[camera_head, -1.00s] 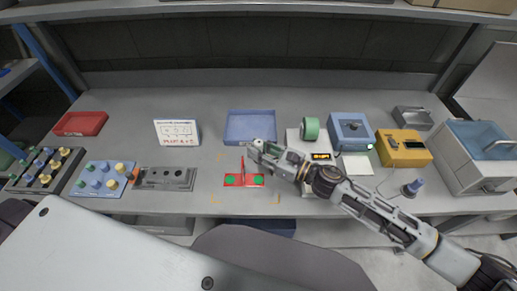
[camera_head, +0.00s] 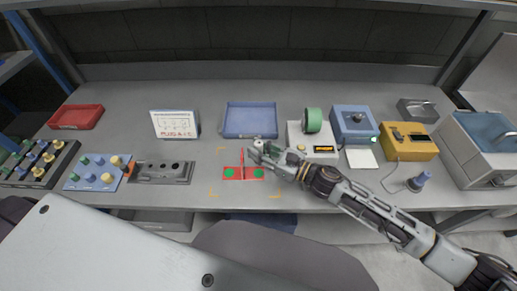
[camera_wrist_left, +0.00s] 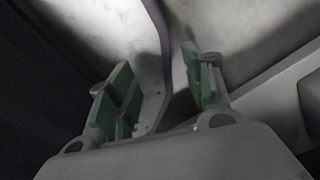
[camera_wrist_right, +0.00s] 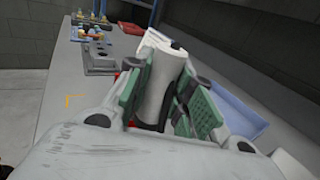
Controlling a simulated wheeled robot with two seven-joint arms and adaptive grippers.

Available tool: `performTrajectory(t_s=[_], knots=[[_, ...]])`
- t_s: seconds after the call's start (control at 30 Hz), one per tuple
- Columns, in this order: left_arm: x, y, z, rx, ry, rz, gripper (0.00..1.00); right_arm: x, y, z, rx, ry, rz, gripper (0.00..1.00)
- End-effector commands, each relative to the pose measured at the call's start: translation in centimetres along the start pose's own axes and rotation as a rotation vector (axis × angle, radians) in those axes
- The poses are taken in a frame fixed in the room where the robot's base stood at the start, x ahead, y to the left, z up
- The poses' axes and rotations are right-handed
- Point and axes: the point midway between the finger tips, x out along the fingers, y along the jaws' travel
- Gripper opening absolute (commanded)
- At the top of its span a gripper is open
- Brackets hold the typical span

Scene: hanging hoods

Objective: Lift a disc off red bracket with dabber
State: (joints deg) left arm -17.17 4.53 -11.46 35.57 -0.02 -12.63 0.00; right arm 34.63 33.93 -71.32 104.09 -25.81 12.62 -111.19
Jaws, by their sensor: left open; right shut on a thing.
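The red bracket (camera_head: 243,178) lies near the front of the bench, with an upright red plate in its middle. A green disc (camera_head: 229,173) shows on its left half and another green disc (camera_head: 259,174) on its right half. My right gripper (camera_head: 258,151) is shut on a pale, roughly cylindrical thing that appears to be the dabber (camera_wrist_right: 157,85), above and behind the bracket's right half. In the right wrist view the dabber sits between the green pads, and its lower end is dark. My left gripper (camera_wrist_left: 158,90) is open and empty, away from the bench.
A blue tray (camera_head: 249,133) lies behind the bracket. A grey device (camera_head: 296,145) with a green roll (camera_head: 313,120) stands to the right. A grey block with holes (camera_head: 163,172) and a white sign (camera_head: 173,124) stand to the left. Yellow corner marks surround the bracket.

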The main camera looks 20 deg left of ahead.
Motion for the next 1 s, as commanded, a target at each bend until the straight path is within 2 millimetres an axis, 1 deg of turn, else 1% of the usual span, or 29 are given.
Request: performTrajectory(t_s=[0.03, 0.23, 0.5, 0.57, 1.0], knots=[[0.5, 0.0, 0.0, 0.0, 0.0, 0.0, 0.51, 0.0, 0.0, -0.5, 0.0, 0.0, 0.0, 0.07], [1.3, -0.5, 0.1, 0.001, 0.001, -0.006, 0.51, 0.0, 0.0, -1.6, -0.001, 0.0, 0.001, 0.07], [2.3, -3.0, 0.2, 0.004, 0.003, -0.032, 0.51, 0.0, 0.0, -3.1, -0.001, 0.0, 0.0, 0.07], [2.6, -3.3, 0.1, 0.004, 0.003, -0.035, 0.51, 0.0, 0.0, -3.5, -0.001, 0.0, 0.0, 0.07], [4.4, -3.9, -0.6, 0.006, 0.014, -0.042, 0.51, 0.0, 0.0, -6.0, 0.0, 0.0, 0.0, 0.07]])
